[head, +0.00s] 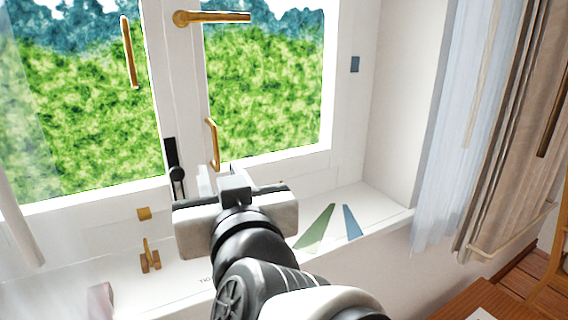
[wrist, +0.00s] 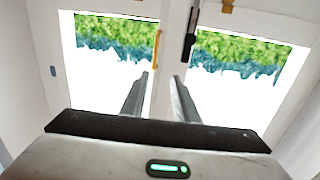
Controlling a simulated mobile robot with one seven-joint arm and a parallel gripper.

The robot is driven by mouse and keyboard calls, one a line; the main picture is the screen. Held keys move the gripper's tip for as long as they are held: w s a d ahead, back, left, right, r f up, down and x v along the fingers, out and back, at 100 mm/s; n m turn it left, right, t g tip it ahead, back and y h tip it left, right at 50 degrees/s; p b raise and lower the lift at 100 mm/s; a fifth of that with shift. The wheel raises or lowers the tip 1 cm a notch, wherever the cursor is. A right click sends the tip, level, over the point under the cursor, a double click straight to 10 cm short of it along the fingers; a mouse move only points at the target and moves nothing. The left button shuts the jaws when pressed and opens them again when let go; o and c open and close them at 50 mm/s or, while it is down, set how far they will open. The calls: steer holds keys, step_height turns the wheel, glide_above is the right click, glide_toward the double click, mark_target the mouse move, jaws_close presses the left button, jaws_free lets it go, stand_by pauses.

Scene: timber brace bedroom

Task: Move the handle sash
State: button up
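The window has a right white sash (head: 266,158) with a small vertical brass pull handle (head: 212,143) low on its left stile and a horizontal brass lever (head: 225,17) higher up. The left sash (head: 158,80) has its own vertical brass handle (head: 130,52). My gripper (head: 235,178) is in front of the lower window frame, just below and right of the small pull. In the wrist view my gripper (wrist: 162,75) has its two fingers apart, with nothing held. The brass pull (wrist: 156,48) shows just beyond the fingertips; contact cannot be told.
A black latch (head: 174,165) is on the frame left of my gripper. A brass piece (head: 150,258) and green (head: 316,230) and blue (head: 351,221) flat pieces are on the sill (head: 375,208). Curtains (head: 500,130) hang right. A wooden surface (head: 460,305) is lower right.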

steer(key=p, duration=0.7)
glide_toward(215, 141)
steer(key=shift+m+t+h, duration=0.3)
steer(key=shift+t+h, duration=0.1)
steer(key=x, duration=0.5)
steer(key=p+x, duration=0.1)
steer(key=x, duration=0.4)
steer(key=shift+w+a+f, duration=0.2)
steer(key=shift+w+a, duration=0.05)
steer(key=shift+a, duration=0.05)
jaws_close()
